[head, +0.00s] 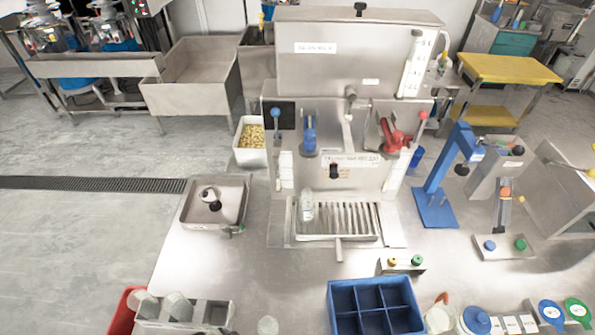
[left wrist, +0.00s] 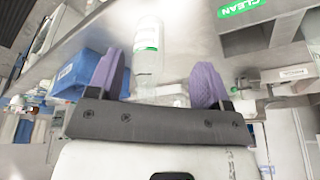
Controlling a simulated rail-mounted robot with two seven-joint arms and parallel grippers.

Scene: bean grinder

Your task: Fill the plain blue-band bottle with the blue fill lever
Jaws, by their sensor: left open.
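A clear bottle (head: 306,207) stands at the left of the drip grate of the steel filling machine (head: 350,50); I cannot make out a blue band on it. A blue lever (head: 309,138) is on the machine's front, left of centre, with a blue-knobbed lever (head: 276,118) further left. My left gripper (left wrist: 158,66) shows only in the left wrist view, with purple fingers spread apart. A clear bottle (left wrist: 147,42) with a white and green label shows beyond and between the fingers, and I cannot tell whether it is touched. My right gripper is not in view.
A red lever (head: 394,134) is on the machine's right. A blue stand (head: 436,205) is at the right. The table's left-middle is clear.

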